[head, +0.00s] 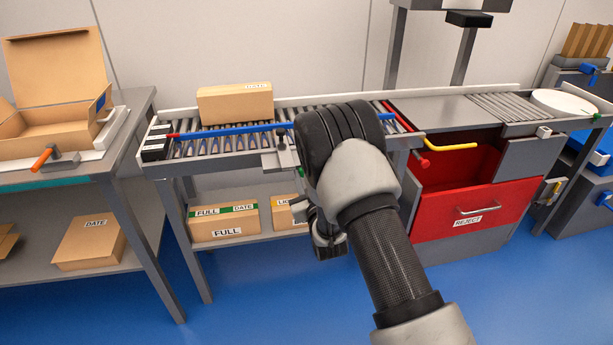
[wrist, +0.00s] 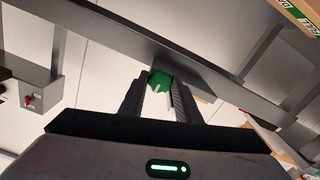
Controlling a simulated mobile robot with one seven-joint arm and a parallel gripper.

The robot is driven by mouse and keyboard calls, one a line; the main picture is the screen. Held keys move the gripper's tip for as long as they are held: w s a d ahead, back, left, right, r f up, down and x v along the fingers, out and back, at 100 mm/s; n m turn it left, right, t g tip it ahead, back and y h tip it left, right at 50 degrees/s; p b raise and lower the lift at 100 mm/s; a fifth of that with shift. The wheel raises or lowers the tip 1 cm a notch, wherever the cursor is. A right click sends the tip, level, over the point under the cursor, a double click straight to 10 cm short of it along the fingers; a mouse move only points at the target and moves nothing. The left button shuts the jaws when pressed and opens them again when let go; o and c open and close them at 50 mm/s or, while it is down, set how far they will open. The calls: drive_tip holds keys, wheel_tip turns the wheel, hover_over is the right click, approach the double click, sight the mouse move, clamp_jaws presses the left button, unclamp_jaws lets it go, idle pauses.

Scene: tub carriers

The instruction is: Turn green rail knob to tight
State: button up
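The green rail knob (wrist: 160,78) shows in the wrist view under the dark edge of a grey frame beam. My gripper (wrist: 160,88) points at it, with its two dark fingers apart and the knob between or just beyond their tips. I cannot tell whether the fingers touch it. A pale pointed piece shows just below the knob. In the head view my gripper (head: 328,240) is low at the front of the roller conveyor (head: 220,146), partly behind my arm. A blue guide rail (head: 225,131) runs along the rollers.
A carton (head: 235,104) stands on the rollers behind the blue rail. Labelled cartons (head: 224,222) sit on the shelf below. A red reject drawer (head: 480,210) stands right of my arm. A bench with an open box (head: 60,95) is left.

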drive_tip(key=o, duration=0.4)
drive_tip(key=p+v, duration=0.2)
drive_tip(key=v, duration=1.5)
drive_tip(key=shift+s+r, duration=0.1)
drive_tip(key=shift+s, duration=0.15)
